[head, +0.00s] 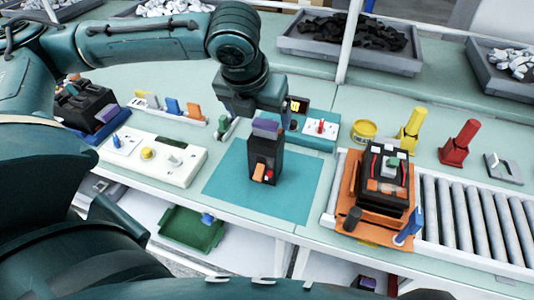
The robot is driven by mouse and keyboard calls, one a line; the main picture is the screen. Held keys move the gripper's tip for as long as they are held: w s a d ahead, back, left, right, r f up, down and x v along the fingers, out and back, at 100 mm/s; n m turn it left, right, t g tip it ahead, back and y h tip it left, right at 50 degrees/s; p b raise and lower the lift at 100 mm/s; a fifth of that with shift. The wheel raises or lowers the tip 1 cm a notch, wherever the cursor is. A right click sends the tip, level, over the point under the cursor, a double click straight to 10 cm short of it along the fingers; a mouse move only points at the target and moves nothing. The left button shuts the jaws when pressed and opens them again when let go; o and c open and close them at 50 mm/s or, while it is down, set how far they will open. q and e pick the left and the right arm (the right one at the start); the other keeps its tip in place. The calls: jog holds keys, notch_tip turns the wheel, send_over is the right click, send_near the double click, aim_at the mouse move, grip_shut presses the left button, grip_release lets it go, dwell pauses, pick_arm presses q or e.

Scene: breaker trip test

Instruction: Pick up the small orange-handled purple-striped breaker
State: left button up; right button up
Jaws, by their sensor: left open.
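The small breaker (272,154) stands upright on the teal mat (305,191) in the middle of the head view. It has a black body, a purple stripe near its top and an orange handle low on its front, with a red spot beside it. My left gripper (256,110) points down just above and behind the breaker, apart from or barely at its top; I cannot tell whether they touch. It is open, and its fingertips are mostly hidden. My right gripper is out of view.
A white panel with a yellow button (147,154) lies left of the mat. A larger black breaker (383,180) sits in an orange fixture on the right, beside a roller conveyor (467,216). Yellow (411,130) and red (460,143) tools stand behind. The mat around the breaker is clear.

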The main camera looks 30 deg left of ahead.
aim_at(266, 123)
pick_arm(q)
jog(key=x, duration=0.6)
jog(key=shift+w+d+f, duration=0.25)
jog(key=shift+w+d, duration=0.05)
jog(key=shift+d, duration=0.05)
jog(key=shift+r, duration=0.1)
grip_shut()
dwell(0.5)
